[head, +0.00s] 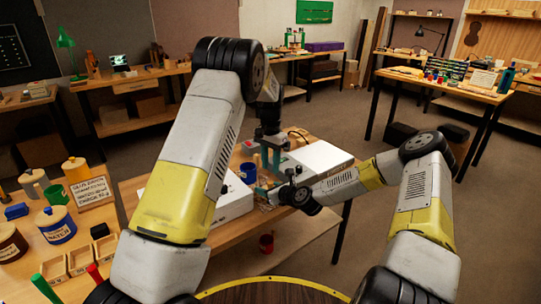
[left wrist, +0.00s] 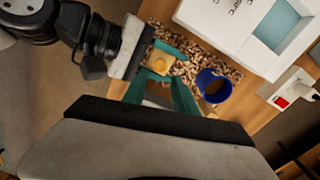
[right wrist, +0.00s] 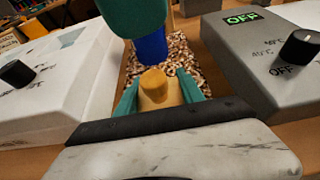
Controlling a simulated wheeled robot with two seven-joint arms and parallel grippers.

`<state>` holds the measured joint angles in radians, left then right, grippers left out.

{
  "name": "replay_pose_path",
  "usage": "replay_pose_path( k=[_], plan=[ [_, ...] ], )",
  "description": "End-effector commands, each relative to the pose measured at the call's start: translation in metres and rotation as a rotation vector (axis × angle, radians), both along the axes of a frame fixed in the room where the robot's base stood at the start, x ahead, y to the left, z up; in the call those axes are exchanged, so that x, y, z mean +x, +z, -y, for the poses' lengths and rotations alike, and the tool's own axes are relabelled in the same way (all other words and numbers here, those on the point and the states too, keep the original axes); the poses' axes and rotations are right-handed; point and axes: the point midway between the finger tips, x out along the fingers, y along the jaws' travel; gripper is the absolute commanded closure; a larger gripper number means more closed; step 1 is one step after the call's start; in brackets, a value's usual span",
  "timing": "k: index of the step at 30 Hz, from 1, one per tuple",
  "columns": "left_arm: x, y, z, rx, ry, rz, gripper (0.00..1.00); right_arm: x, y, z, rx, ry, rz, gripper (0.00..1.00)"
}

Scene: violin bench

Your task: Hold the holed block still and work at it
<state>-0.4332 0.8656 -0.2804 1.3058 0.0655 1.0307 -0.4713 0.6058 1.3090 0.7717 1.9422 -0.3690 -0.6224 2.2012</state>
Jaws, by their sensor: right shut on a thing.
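The holed block (right wrist: 155,92) is a small yellow-tan wooden piece with a rounded top. In the left wrist view the block (left wrist: 159,62) shows a round feature on its upper face; whether that is the hole I cannot tell. My right gripper (right wrist: 158,98) is shut on the block, with a teal finger on each side. In the head view the right gripper (head: 272,196) is low over the bench. My left gripper (left wrist: 160,85) points down close by the block, its teal fingers apart with nothing clear between them. Its contact with the block cannot be told.
Wood shavings (left wrist: 212,58) lie around the block. A blue mug (left wrist: 213,86) stands close beside it, partly hidden in the right wrist view. White boxes (head: 318,158) flank the work spot, one grey device (right wrist: 275,50) reading OFF.

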Motion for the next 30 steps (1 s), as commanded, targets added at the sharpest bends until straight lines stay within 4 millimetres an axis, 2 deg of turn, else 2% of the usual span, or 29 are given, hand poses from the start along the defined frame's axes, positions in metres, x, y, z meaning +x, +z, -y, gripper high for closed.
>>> replay_pose_path(
  k=[1, 6, 12, 24, 30],
  plan=[
    [-0.001, -0.011, 0.0, 0.002, 0.0, -0.005, 0.66, 0.0, 0.0, 0.0, 0.0, 0.0, 0.0, 0.96],
    [-0.001, -0.042, -0.001, 0.001, 0.001, -0.003, 0.66, 0.0, 0.0, 0.0, 0.0, 0.0, 0.0, 0.96],
    [0.0, -0.065, 0.0, 0.0, 0.001, -0.001, 0.66, 0.0, 0.0, 0.0, 0.0, 0.0, 0.0, 0.96],
    [0.0, -0.072, 0.0, -0.001, 0.0, 0.0, 0.66, 0.0, 0.0, 0.0, 0.001, 0.0, 0.001, 0.96],
    [0.0, -0.072, 0.0, -0.001, 0.0, 0.0, 1.0, 0.0, 0.0, 0.0, 0.001, 0.0, 0.001, 0.96]
  ],
)
